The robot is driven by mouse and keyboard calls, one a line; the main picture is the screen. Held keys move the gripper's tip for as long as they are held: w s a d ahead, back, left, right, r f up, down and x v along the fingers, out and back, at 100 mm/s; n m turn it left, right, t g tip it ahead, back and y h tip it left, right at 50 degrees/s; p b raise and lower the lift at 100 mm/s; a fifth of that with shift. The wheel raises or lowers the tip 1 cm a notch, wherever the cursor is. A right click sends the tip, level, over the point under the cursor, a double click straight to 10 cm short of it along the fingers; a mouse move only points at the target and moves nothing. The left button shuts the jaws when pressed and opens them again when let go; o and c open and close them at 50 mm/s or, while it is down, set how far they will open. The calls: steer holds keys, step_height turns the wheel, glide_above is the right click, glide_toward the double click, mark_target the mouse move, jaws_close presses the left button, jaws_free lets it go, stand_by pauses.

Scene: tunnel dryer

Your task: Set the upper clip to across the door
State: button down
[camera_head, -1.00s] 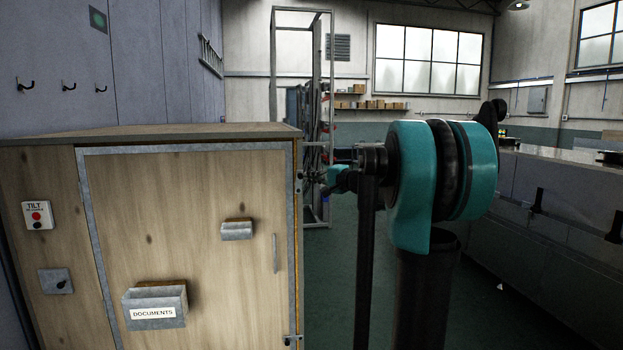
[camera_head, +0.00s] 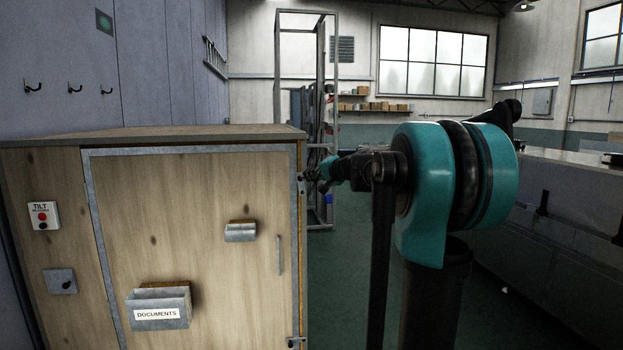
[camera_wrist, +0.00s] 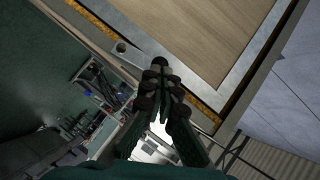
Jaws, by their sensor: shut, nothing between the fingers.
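The wooden door (camera_head: 200,200) with a grey metal frame is closed on the cabinet. The upper clip (camera_head: 301,178) is a small metal piece at the door's upper right edge, partly hidden by my gripper. My gripper (camera_head: 312,175) is at this edge, right beside the clip. In the wrist view, my gripper (camera_wrist: 160,78) has its dark fingers together, with their tips close to the door frame (camera_wrist: 205,112). A grey metal piece (camera_wrist: 124,48), seemingly the clip, lies just left of the fingertips. Whether they touch it, and how the clip is turned, I cannot tell.
The lower clip (camera_head: 296,342) is at the door's lower right edge. A document holder (camera_head: 158,308), a small metal box (camera_head: 240,232) and a thin handle (camera_head: 278,255) stick out from the door. Open floor (camera_head: 340,285) lies right of the cabinet.

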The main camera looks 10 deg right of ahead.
mark_target(297, 177)
steer(key=shift+a+r+n+g+h, duration=0.1)
steer(key=shift+a+n+g+h, duration=0.3)
steer(key=shift+a+n+h, duration=1.2)
steer(key=shift+a+n, duration=0.1)
steer(key=shift+a, duration=0.15)
steer(key=shift+a+f+n+g+h, duration=0.3)
steer(key=shift+a+f+n+h, duration=0.9)
steer(key=shift+a+f+h, duration=0.6)
steer(key=shift+a+f, duration=0.25)
steer(key=s+r, duration=0.8)
steer(key=r, duration=0.1)
steer(key=shift+s+a+r, duration=0.35)
steer(key=shift+s+a, duration=0.05)
steer(key=shift+a, duration=0.05)
